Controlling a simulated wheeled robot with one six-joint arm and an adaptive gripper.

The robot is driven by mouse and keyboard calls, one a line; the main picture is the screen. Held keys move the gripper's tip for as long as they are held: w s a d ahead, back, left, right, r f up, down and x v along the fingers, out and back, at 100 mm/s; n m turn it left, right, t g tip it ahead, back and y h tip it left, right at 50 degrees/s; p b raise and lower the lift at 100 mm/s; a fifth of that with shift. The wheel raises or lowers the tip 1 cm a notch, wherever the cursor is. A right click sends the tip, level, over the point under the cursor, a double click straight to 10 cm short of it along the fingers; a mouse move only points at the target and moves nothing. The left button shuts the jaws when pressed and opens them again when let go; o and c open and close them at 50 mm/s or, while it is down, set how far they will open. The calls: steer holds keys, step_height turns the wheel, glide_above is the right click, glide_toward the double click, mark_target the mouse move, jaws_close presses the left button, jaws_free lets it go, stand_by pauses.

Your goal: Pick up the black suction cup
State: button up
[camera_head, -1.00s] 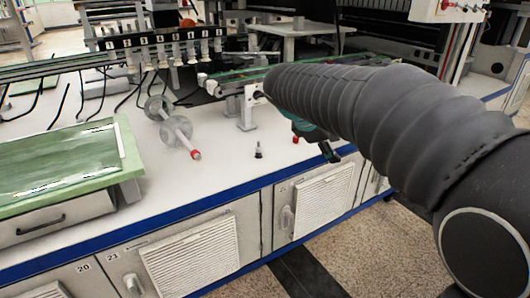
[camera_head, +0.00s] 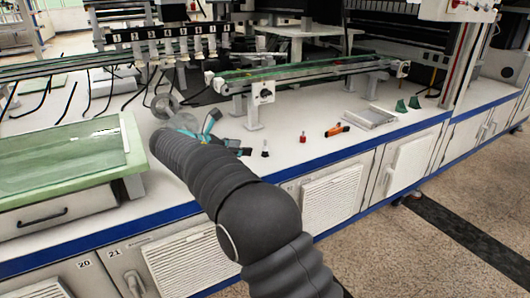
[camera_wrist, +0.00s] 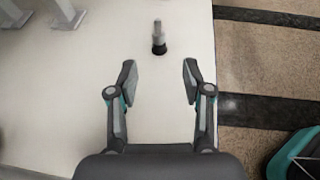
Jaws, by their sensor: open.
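The black suction cup (camera_head: 265,151) stands upright on the white bench top, near its front edge. In the wrist view, the suction cup (camera_wrist: 159,44) shows a dark base and a grey stem, ahead of my fingertips and roughly centred between them. My gripper (camera_wrist: 158,76) is open, with nothing between its fingers. In the head view, my gripper (camera_head: 230,132) is just left of the cup, partly hidden by my arm. The cup is apart from both fingers.
A small red-topped piece (camera_head: 303,138) and an orange-and-black tool (camera_head: 337,130) lie to the right of the cup. A conveyor post (camera_head: 252,112) stands behind it. A glass sheet on a green-edged table (camera_head: 134,160) is at left. The bench's blue front edge (camera_head: 330,155) is close.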

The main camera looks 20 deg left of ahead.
mark_target(263, 149)
steer(key=b+x, duration=0.1)
steer(key=x, duration=1)
steer(key=shift+a+f, duration=0.1)
steer(key=shift+a, duration=0.05)
steer(key=shift+s, duration=0.1)
jaws_close()
